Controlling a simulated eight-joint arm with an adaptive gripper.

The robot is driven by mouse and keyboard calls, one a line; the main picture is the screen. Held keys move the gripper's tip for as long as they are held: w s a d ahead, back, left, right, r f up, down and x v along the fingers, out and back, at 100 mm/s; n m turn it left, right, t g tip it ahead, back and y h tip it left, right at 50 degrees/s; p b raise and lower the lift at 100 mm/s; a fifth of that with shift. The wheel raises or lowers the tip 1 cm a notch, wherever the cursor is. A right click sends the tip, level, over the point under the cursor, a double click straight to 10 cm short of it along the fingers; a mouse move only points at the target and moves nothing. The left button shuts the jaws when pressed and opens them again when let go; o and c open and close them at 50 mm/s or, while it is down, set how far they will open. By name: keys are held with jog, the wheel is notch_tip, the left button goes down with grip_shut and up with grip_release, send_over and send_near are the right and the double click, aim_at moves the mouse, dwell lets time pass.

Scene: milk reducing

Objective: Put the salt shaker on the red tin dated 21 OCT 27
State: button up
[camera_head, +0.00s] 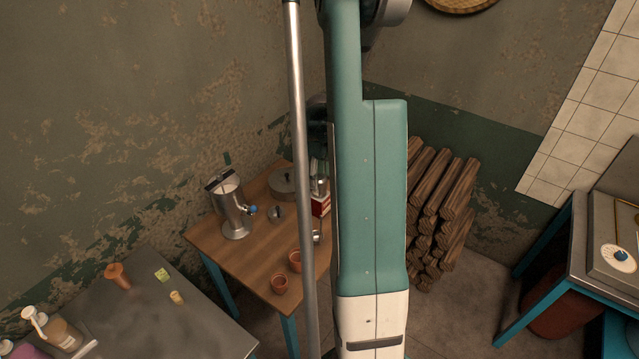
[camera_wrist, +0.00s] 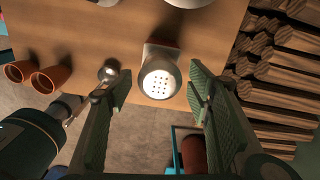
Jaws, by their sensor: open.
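The salt shaker (camera_wrist: 158,82), with a round, pierced metal top, is seen from above in the wrist view. A red tin (camera_wrist: 161,45) shows partly from under it, and the shaker appears to stand on the tin. In the head view the red and white tin (camera_head: 321,206) is at the table's right side, partly hidden by my arm, with the metal shaker (camera_head: 320,187) above it. No date is readable. My gripper (camera_wrist: 159,75) is open, with one finger on each side of the shaker and visible gaps between. My arm mostly hides it in the head view.
The wooden table (camera_head: 250,258) also holds a metal urn (camera_head: 235,212), a lidded pot (camera_head: 283,185) and two clay cups (camera_head: 280,284). A small metal object (camera_wrist: 109,72) is left of the shaker. Stacked logs (camera_head: 440,200) stand to the right.

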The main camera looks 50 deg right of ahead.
jog(key=shift+r, duration=3.65)
jog(key=shift+w+a, duration=0.1)
jog(key=shift+a, duration=0.05)
jog(key=w+a+r+n+t, duration=0.1)
jog(key=a+r+n, duration=0.4)
jog(key=a, duration=0.5)
jog(key=w+a+r+n+t+h, duration=0.1)
jog(key=a+r+n, duration=0.4)
jog(key=a, duration=0.4)
jog(key=w+a+r+n+t, duration=0.1)
jog(key=w+a+r+n, duration=0.1)
jog(key=a+r+n, duration=0.6)
jog(key=s+a+n+t, duration=0.1)
jog(key=s+a+n, duration=0.3)
jog(key=a, duration=0.5)
jog(key=s+a+n+t, duration=0.1)
jog(key=s+a+n, duration=0.3)
jog(key=a, duration=0.5)
jog(key=s+a+n+t+y, duration=0.1)
jog(key=s+a+n, duration=0.3)
jog(key=a+n, duration=0.4)
jog(key=shift+s+a+t, duration=0.2)
jog(key=shift+a+t, duration=0.4)
jog(key=shift+a, duration=0.25)
